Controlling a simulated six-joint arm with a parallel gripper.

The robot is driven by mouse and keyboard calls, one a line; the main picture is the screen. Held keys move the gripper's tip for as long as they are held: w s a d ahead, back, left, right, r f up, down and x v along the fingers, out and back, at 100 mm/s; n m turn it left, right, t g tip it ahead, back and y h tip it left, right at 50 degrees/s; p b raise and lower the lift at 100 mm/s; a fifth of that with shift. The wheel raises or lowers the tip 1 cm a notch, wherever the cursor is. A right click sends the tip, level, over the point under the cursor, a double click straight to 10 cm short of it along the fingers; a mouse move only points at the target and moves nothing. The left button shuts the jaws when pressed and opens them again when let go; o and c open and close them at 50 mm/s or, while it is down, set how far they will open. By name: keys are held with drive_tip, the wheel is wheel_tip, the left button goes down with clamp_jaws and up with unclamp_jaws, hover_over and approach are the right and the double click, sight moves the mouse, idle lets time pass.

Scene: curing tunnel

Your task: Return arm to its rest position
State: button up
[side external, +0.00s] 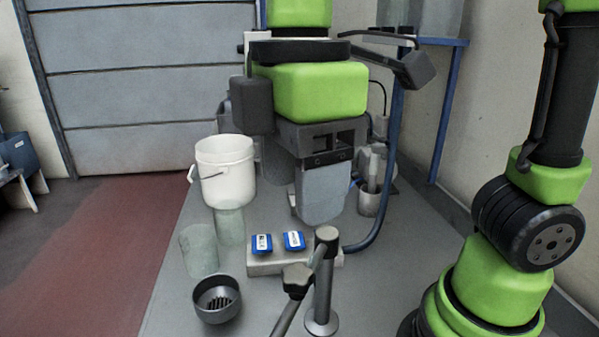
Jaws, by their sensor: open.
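The lower part of my arm, in green and black, stands at the right edge of the side external view and runs up out of the top of the picture. Its upper end is outside the frame, so its whole pose cannot be seen.
A metal post (324,290) stands in front.

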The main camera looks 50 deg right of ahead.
drive_tip(key=s+d+m+t+y, duration=0.1)
drive_tip(key=d+m+t, duration=0.2)
drive_tip(key=d+m, duration=0.2)
drive_tip(key=s+d+m+t+y, duration=0.1)
drive_tip(key=d+m+t, duration=0.3)
drive_tip(key=m, duration=0.8)
drive_tip(key=shift+s+d+r, duration=0.35)
drive_tip(key=shift+s+d, duration=0.4)
drive_tip(key=shift+d, duration=0.2)
